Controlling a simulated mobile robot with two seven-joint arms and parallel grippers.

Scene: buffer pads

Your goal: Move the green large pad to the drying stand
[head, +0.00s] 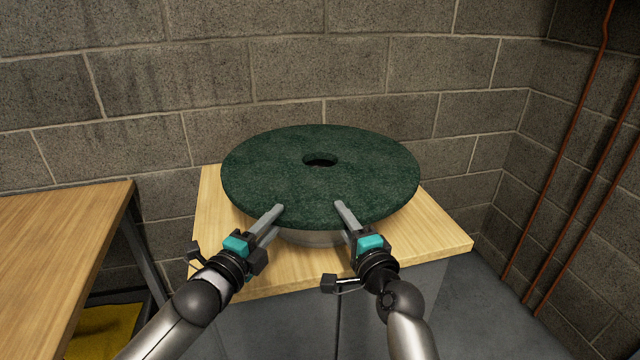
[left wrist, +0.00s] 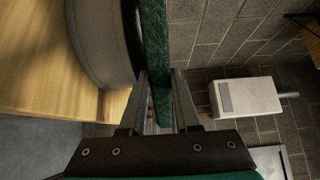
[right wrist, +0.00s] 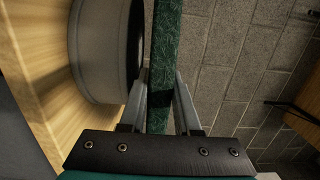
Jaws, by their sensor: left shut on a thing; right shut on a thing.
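The green large pad (head: 270,165) is a thick dark green disc with a hole in its middle. It lies roughly level above a round grey stand (head: 312,238) on a wooden-topped cabinet. My left gripper (head: 276,214) is shut on the pad's near edge, left of centre, and my right gripper (head: 342,210) is shut on the near edge, right of centre. The pad's edge runs between the fingers in the left wrist view (left wrist: 158,60) and the right wrist view (right wrist: 164,60). Both wrist views show a gap between the pad and the stand's rim. The stand is mostly hidden from above.
The wooden cabinet top (head: 440,238) has bare room at its right corner. A wooden table (head: 60,235) stands at the left, with something yellow (head: 105,330) beneath it. A block wall is close behind, and orange pipes (head: 575,140) run up at the right.

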